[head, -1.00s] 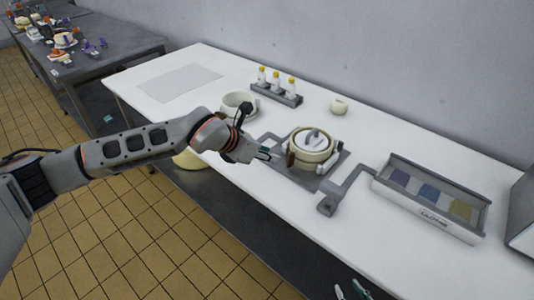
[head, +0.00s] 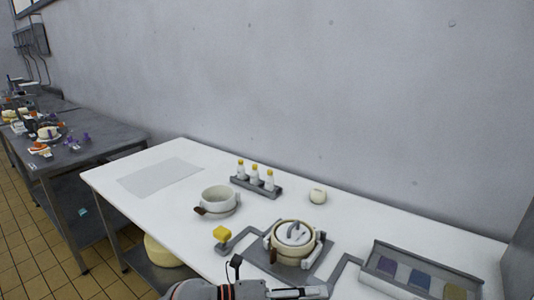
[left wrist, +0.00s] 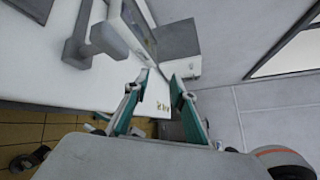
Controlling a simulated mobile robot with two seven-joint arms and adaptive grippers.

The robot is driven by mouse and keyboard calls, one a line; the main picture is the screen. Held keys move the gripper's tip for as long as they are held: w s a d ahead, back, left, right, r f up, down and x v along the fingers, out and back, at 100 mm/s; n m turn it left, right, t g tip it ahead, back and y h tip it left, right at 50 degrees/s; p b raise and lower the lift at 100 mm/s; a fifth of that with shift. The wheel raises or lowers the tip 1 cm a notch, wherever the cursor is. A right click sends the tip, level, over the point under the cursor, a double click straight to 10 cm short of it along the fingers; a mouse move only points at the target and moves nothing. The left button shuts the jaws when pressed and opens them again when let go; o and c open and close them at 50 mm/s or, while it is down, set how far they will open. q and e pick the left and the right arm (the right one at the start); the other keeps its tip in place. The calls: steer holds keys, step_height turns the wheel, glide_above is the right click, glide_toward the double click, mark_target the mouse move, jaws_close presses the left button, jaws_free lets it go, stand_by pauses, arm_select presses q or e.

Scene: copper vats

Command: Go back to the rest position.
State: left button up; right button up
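The gripper is open and empty. My right gripper is not in view.
Another cluttered table (head: 100,156) stands left.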

arm_select(q)
steer(key=w+a+f+n+t+y, duration=0.1)
steer(key=a+f+n+t+y, duration=0.25)
steer(key=a+n+t, duration=0.65)
steer(key=w+a+f+n+t+y, duration=0.1)
steer(key=a+f+n+t+y, duration=0.3)
steer(key=n, duration=1.1)
steer(key=s+a+f+n+g+y, duration=0.2)
steer(key=s+a+f+n+g, duration=0.1)
steer(key=s+a+f+n, duration=0.2)
steer(key=s+a+f+n+g+y, duration=0.3)
steer(key=s+a+f, duration=0.6)
steer(key=f, duration=0.5)
steer(key=shift+s+a+f+n+g, duration=0.3)
steer(key=shift+a+n, duration=0.4)
steer(key=shift+n, duration=0.2)
